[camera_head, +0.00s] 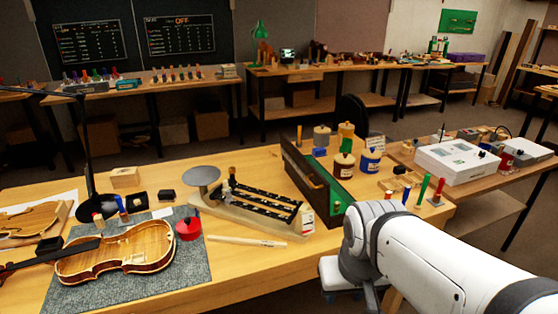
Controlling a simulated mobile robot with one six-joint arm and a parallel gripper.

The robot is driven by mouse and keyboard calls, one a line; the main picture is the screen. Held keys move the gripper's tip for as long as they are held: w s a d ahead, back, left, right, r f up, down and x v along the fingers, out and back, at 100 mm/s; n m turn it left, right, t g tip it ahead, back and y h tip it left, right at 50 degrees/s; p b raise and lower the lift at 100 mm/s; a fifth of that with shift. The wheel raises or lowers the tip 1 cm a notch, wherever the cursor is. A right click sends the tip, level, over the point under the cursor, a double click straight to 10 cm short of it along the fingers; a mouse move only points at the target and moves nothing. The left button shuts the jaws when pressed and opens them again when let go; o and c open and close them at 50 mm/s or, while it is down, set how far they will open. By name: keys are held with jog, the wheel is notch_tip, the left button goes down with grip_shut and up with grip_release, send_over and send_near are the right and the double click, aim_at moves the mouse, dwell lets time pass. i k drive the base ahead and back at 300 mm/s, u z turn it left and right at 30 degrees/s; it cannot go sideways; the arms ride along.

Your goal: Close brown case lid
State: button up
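The brown case (305,178) stands open on the wooden bench, right of the middle. Its dark brown panel, which looks like the raised lid, stands steeply tilted on the left side. Green lining (337,197) shows to the right of that panel. Jars and my arm are close to the case, and its near right part is partly hidden. My white arm comes in from the lower right and bends near the bench's front edge. My gripper is not in view.
On the bench (240,270), a violin (118,250) lies on a grey mat (190,268) at left. A black-railed fixture (255,205) stands just left of the case. Jars (343,165) and small upright tools (423,188) stand right of it. White boxes (455,160) sit on the right table.

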aim_at(316, 184)
jog(key=z, duration=0.05)
jog(key=i, duration=1)
jog(key=u, duration=0.05)
